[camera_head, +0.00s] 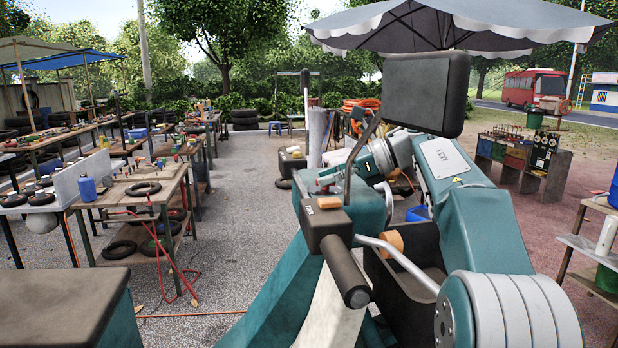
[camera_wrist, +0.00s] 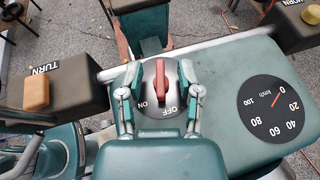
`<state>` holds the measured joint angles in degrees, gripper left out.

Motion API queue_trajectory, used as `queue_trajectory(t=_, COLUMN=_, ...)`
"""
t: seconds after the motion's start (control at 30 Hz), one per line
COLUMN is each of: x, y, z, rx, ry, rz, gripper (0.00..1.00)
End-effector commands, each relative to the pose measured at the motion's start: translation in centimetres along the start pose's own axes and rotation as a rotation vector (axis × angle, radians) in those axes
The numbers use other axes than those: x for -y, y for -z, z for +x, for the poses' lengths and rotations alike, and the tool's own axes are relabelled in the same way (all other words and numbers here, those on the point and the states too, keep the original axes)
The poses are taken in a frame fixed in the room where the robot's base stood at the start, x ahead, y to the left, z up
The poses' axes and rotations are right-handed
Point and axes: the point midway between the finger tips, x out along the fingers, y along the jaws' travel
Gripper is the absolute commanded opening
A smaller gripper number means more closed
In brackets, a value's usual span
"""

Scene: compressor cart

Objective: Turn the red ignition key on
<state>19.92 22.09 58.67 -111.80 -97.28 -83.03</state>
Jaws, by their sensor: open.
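The red ignition key (camera_wrist: 160,78) stands upright in the picture on a round silver plate (camera_wrist: 150,97) marked ON at lower left and OFF at lower right. My gripper (camera_wrist: 160,70) is open, with one finger on the left and one on the right of the key. A gap shows on each side, so the fingers do not appear to press on it. In the head view my gripper (camera_head: 340,178) is at the top of a teal vehicle console (camera_head: 362,205), partly hidden; the key's pose cannot be read there.
A speedometer dial (camera_wrist: 275,104) lies right of the key plate. A dark switch block with an orange button (camera_wrist: 37,93), marked TURN, is at left. The handlebar grip (camera_head: 345,272) and dark mirror (camera_head: 427,92) stand close by. Workbenches (camera_head: 140,190) are farther left.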

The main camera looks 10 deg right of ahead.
Motion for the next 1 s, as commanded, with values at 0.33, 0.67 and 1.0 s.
queue_trajectory(t=0.33, x=0.4, y=0.7, z=-1.2, rx=0.009, ry=0.001, rz=0.002, gripper=0.46)
queue_trajectory(t=0.67, x=0.1, y=0.0, z=0.3, rx=-0.001, ry=0.001, rz=0.0, gripper=0.0)
queue_trajectory(t=1.0, x=0.1, y=0.0, z=0.4, rx=0.0, ry=-0.003, rz=-0.001, gripper=0.0)
